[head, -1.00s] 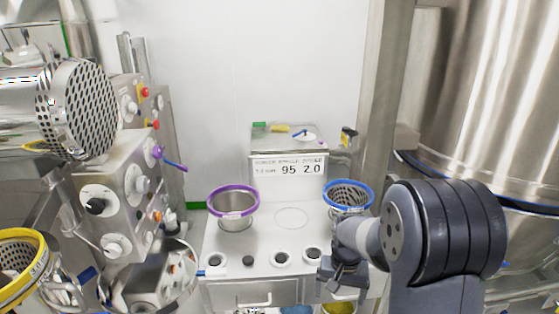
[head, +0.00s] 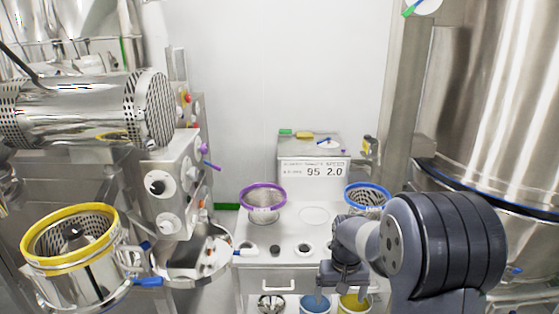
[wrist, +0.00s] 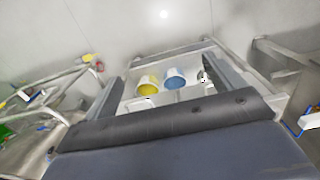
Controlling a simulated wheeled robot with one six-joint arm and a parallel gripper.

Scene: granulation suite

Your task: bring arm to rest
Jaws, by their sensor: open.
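My gripper (head: 343,279) hangs in front of the cart's right half in the head view, its fingers pointing down and apart, with nothing seen between them. My dark arm is folded at the right of the picture. The same blue bucket (head: 315,303) and yellow bucket (head: 355,302) stand low under the cart top in the head view.
The white cart (head: 285,248) bears a purple-rimmed sieve basket (head: 263,204), a blue-rimmed basket (head: 367,198) and a display box (head: 313,170). A yellow-rimmed basket (head: 70,248) and a steel machine (head: 75,110) stand left. A large steel vessel (head: 490,90) stands right.

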